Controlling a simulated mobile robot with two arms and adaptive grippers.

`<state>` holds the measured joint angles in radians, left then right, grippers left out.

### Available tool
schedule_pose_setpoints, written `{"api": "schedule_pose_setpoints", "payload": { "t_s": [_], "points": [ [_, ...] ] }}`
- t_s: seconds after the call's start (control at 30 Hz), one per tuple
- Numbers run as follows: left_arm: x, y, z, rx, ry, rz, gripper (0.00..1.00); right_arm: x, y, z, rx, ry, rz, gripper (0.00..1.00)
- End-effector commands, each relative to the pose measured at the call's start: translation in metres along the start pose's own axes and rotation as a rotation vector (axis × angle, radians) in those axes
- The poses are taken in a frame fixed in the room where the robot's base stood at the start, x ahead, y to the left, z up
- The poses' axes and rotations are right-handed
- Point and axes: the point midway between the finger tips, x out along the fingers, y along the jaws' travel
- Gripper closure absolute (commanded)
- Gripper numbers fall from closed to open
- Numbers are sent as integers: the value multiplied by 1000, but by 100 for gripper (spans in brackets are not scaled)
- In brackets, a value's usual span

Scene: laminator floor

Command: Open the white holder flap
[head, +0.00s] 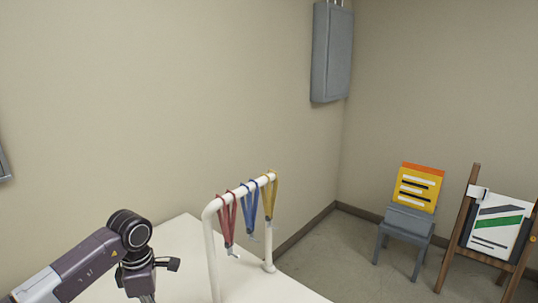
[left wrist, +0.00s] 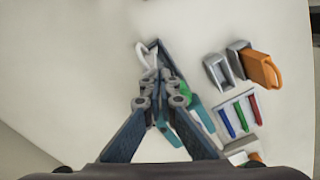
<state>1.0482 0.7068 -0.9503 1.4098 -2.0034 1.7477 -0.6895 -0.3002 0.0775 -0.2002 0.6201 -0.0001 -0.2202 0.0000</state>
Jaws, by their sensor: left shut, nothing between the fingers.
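In the left wrist view my left gripper (left wrist: 162,79) is shut and empty, its fingertips together over the white table. A small white curved piece (left wrist: 143,56) shows just beyond the fingertips, beside a dark-edged item with green and teal parts (left wrist: 192,118). The fingers hide much of this item. I cannot tell for sure whether the white piece is the holder flap, nor whether the fingertips touch it. In the head view my left arm reaches down at lower left, its fingertips out of frame. My right gripper is in neither view.
Right of the gripper are grey holders (left wrist: 218,71), an orange item (left wrist: 263,70) and blue, green and red sticks (left wrist: 240,114). A white rack (head: 211,245) with red, blue and yellow lanyards stands on the table (head: 178,235). A chair (head: 404,226) and easel (head: 458,232) stand beyond.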

Motion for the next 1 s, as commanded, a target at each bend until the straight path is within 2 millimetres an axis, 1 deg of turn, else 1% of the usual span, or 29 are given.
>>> {"api": "schedule_pose_setpoints", "payload": {
  "t_s": [1.0],
  "points": [
    [3, 16, 27, 0, 0, 0, 100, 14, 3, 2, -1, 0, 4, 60]
  ]
}}
